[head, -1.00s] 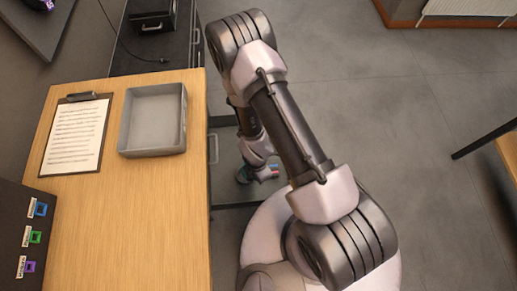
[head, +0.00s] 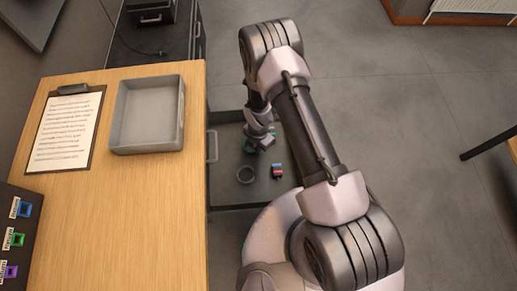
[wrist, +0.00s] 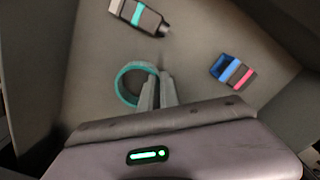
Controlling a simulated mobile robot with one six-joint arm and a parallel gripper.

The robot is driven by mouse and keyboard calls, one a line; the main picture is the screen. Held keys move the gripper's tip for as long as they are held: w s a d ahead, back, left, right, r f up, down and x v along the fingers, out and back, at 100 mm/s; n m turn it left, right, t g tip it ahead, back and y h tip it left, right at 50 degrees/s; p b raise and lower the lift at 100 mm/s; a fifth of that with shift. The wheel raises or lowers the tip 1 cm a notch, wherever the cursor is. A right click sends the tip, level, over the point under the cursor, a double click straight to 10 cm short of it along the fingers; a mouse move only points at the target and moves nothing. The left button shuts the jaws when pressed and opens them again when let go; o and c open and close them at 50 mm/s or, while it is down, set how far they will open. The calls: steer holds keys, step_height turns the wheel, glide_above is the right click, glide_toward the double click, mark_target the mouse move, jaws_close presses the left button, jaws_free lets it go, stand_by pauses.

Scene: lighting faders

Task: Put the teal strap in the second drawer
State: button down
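The teal strap, a ring (wrist: 120,87) with teal edges, lies on the floor of an open drawer (head: 226,191). I see nothing held between the fingers.
A red and blue item (head: 277,171) lies right of the ring; it also shows in the wrist view (wrist: 233,72). A dark item with a teal band (wrist: 138,15) lies farther up. The wooden counter (head: 150,210) holds a grey tray (head: 118,115) and a clipboard (head: 65,130).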

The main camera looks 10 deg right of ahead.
steer(key=shift+f, duration=0.15)
steer(key=shift+f, duration=0.1)
steer(key=shift+f, duration=0.15)
steer(key=c, duration=1.6)
jaws_free()
steer(key=shift+r, duration=0.2)
